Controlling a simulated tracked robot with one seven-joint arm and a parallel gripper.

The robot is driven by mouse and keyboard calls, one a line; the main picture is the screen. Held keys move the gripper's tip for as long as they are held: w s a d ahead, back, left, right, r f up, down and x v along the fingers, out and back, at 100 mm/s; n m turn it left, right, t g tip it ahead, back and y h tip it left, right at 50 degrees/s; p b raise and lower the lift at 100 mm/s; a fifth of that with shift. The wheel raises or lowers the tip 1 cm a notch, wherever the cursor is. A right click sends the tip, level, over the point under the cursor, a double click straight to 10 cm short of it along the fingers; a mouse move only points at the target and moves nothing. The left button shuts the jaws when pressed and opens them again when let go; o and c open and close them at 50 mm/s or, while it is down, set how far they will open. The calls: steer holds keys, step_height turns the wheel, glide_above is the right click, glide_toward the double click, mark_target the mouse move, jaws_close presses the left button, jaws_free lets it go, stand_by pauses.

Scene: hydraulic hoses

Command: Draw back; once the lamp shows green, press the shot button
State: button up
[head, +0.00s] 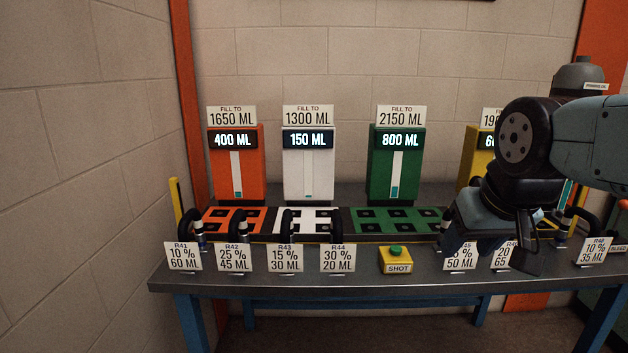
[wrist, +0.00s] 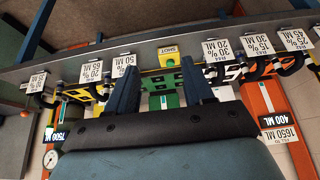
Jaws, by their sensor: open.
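The shot button (head: 397,252) is a green dome on a yellow box labelled SHOT, at the bench's front edge between cards R44 and R45. It also shows in the wrist view (wrist: 169,58), beyond my fingers. The dome looks green; I see no other separate lamp. My gripper (head: 488,252) is open and points down to the right of the shot box, apart from it, in front of the cards there. In the wrist view its two fingers (wrist: 159,90) are spread with nothing held between them.
Orange (head: 236,185), white (head: 296,185) and green (head: 382,165) tanks read 400, 150 and 800 ML. A yellow tank (head: 468,165) is partly hidden by my arm. Short black hoses (head: 330,225) stand behind number cards (head: 338,258) along the bench (head: 240,285).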

jaws_close()
stand_by(1.5)
